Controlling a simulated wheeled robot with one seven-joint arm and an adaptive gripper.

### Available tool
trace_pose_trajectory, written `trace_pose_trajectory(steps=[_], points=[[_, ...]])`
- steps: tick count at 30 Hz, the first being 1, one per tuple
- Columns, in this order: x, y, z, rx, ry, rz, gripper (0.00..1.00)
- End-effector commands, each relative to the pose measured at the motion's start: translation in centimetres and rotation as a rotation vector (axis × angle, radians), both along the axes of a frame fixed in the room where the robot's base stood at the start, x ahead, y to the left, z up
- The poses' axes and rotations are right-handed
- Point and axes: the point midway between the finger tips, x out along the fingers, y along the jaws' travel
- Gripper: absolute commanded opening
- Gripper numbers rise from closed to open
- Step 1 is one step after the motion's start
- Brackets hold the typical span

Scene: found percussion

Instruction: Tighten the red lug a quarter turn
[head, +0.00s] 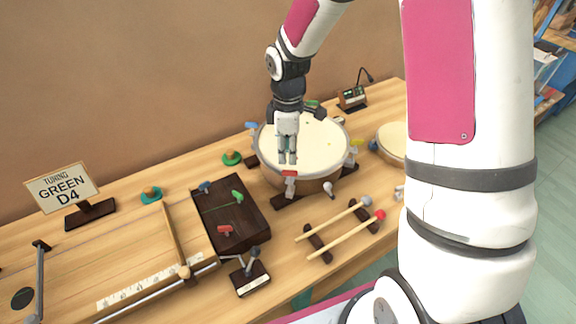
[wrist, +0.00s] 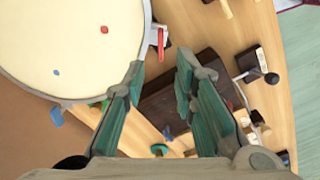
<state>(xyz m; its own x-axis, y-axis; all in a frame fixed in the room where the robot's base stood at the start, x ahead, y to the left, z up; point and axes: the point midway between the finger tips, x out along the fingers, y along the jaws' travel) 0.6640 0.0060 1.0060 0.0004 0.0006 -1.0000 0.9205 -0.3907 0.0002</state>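The red lug (head: 289,174) is a red handle on a pale bracket at the near rim of the cream-headed drum (head: 325,140). In the wrist view the red lug (wrist: 161,42) stands beside the drum rim, just beyond the gap between my fingertips. My gripper (head: 288,160) points down just behind and above the red lug in the head view. My gripper (wrist: 158,68) is open, with nothing between its fingers. I see no contact with the lug. Blue (head: 251,125), green (head: 312,103) and yellow (head: 356,141) lugs sit around the same drum.
A dark block (head: 230,212) with small blue, green and red pieces lies left of the drum. Two mallets (head: 345,232) rest on dark supports in front. A sign reading "TUNING GREEN D4" (head: 62,188) stands at the left. A second drum (head: 393,138) is partly hidden by my arm.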

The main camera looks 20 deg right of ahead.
Motion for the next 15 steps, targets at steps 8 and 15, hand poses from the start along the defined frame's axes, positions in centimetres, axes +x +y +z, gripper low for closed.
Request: trace_pose_trajectory(steps=[8, 15], points=[[-0.1, 0.1, -4.8, 0.000, 0.003, 0.001, 0.26], [0.0, 0.0, -6.4, 0.000, 0.000, 0.001, 0.26]])
